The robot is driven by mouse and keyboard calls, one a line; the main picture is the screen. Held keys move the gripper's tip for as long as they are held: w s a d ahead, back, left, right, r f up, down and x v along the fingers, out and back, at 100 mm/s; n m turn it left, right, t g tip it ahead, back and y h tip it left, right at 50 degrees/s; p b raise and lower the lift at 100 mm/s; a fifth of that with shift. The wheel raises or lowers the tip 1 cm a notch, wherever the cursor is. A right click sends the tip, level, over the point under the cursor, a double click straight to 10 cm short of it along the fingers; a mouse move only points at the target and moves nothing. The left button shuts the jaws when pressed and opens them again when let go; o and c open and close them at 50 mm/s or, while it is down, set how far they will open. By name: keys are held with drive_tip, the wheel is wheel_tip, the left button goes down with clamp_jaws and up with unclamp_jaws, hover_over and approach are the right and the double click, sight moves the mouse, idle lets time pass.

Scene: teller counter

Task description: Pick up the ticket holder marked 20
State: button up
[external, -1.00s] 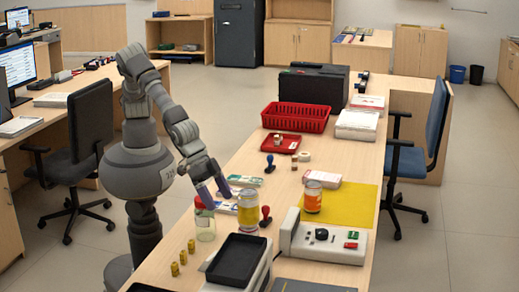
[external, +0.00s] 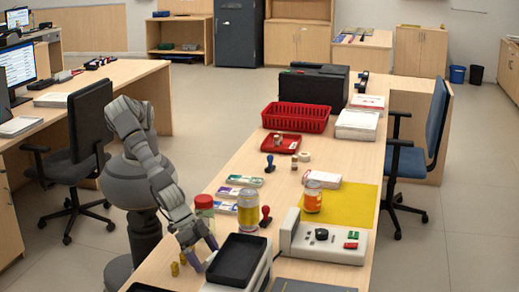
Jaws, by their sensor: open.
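Two small yellow upright pieces (external: 175,268), likely the ticket holders, stand near the counter's left edge in the external view. The second one (external: 183,258) is just behind the first. A third is hidden by my gripper or arm. Any number on them is too small to read, so I cannot tell which is marked 20. My gripper (external: 203,254) is open, low over the counter, just right of the yellow pieces. I cannot tell whether the hidden piece is between its fingers.
A black tray (external: 238,260) on a machine stands close to the right of my gripper. A grey device (external: 325,243) is farther right.

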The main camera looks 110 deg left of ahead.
drive_tip(key=c, duration=1.2)
drive_tip(key=shift+o, duration=0.2)
drive_tip(key=shift+r, duration=0.15)
